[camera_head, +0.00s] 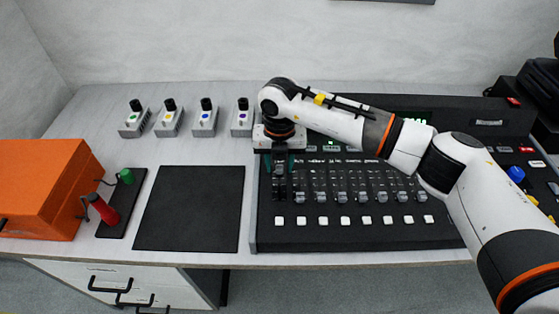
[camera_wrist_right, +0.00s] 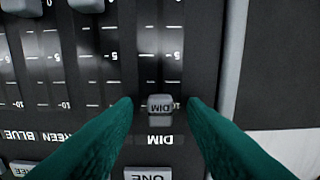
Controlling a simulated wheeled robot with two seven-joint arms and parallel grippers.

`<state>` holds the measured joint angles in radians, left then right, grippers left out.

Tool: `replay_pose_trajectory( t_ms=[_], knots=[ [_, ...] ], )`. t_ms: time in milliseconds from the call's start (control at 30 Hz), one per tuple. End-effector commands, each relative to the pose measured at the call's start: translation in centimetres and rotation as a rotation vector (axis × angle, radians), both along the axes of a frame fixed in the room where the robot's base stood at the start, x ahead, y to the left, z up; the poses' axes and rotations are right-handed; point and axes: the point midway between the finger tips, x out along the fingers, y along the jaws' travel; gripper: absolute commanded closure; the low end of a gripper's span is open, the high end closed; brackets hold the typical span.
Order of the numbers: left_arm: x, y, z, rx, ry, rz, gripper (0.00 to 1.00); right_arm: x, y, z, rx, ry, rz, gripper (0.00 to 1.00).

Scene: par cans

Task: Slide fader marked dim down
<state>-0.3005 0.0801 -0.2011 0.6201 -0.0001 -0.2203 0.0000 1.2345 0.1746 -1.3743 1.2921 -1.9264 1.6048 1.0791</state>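The dim fader's grey cap (camera_wrist_right: 160,105), lettered DIM, shows upside down in the right wrist view. It sits at the 10 end of its slot, close to the printed DIM label (camera_wrist_right: 160,139). My right gripper (camera_wrist_right: 160,104) is open, with one green finger on each side of the cap and a visible gap on both sides. In the head view my right gripper (camera_head: 282,166) points down over the leftmost column of the black console (camera_head: 350,236) and hides the cap there. My left gripper is out of view.
Other fader caps (camera_head: 343,197) stand in a row to the right, with white buttons (camera_head: 345,221) in front. Small grey knob boxes (camera_head: 204,122) line the back. A black mat (camera_head: 190,207), an orange box (camera_head: 45,190) and a red handle (camera_head: 103,210) lie left.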

Motion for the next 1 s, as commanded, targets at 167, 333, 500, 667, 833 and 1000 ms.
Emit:
replay_pose_trajectory(
  t_ms=[167,333,500,667,833,1000],
  knots=[
    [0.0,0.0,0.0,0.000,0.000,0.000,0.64,0.0,0.0,0.0,0.000,0.000,0.001,0.62],
    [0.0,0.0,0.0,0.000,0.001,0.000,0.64,0.0,0.0,0.0,0.000,0.000,0.001,0.85],
    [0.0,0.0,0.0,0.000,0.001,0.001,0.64,0.0,0.0,0.0,0.000,0.000,0.001,1.00],
    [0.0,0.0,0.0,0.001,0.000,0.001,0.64,-0.1,0.0,0.0,0.000,0.000,0.001,1.00],
    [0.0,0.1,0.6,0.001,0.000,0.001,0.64,-1.9,0.0,0.2,0.000,0.001,0.005,1.00],
    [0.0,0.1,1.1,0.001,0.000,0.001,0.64,-5.4,0.0,0.1,0.000,0.001,0.006,1.00]
  ],
)
